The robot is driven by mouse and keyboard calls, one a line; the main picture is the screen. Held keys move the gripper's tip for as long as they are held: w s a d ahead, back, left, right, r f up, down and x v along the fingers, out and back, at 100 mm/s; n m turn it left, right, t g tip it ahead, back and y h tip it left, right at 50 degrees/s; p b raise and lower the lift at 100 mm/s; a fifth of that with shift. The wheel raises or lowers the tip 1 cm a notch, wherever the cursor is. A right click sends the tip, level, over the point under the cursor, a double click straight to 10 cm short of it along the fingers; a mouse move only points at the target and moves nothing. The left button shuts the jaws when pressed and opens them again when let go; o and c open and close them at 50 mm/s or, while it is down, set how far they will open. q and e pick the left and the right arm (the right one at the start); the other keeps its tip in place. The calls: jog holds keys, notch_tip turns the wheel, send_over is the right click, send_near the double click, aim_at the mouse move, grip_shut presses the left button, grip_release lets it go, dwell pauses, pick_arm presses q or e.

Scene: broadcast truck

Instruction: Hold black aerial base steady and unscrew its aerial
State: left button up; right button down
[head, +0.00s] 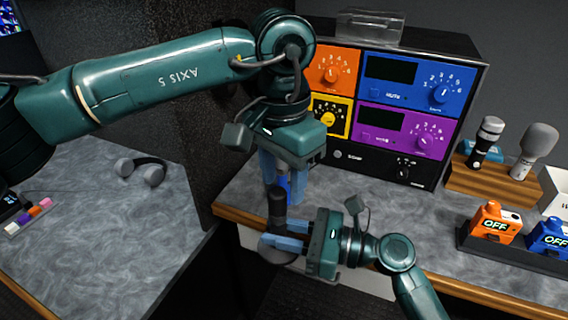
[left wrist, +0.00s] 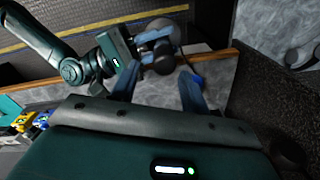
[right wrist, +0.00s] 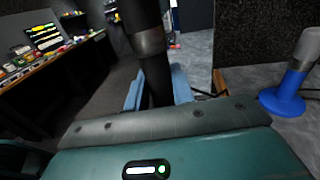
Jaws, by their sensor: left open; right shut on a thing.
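The black aerial base (head: 277,205) stands upright in my right gripper (head: 282,234), which is shut on its dark stem above a round foot (head: 272,250). In the right wrist view the black stem (right wrist: 155,75) rises between the fingers, with a greyish ring (right wrist: 150,42) higher up. My left gripper (head: 283,187) is open, pointing down just above and behind the black top. In the left wrist view the rounded black top (left wrist: 163,60) shows beyond the open fingertips, not between them. The join between aerial and base is hard to make out.
A blue base with a grey top (right wrist: 283,102) stands close by on the counter. A rack of coloured panels (head: 395,100) stands behind. Microphones on a wooden stand (head: 470,180) and orange and blue boxes (head: 492,222) are at right. Headphones (head: 140,171) lie on the left desk.

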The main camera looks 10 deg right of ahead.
aim_at(283, 205)
pick_arm(q)
notch_tip(283, 205, down, 6)
jog(key=shift+r, duration=0.1)
dwell(0.4)
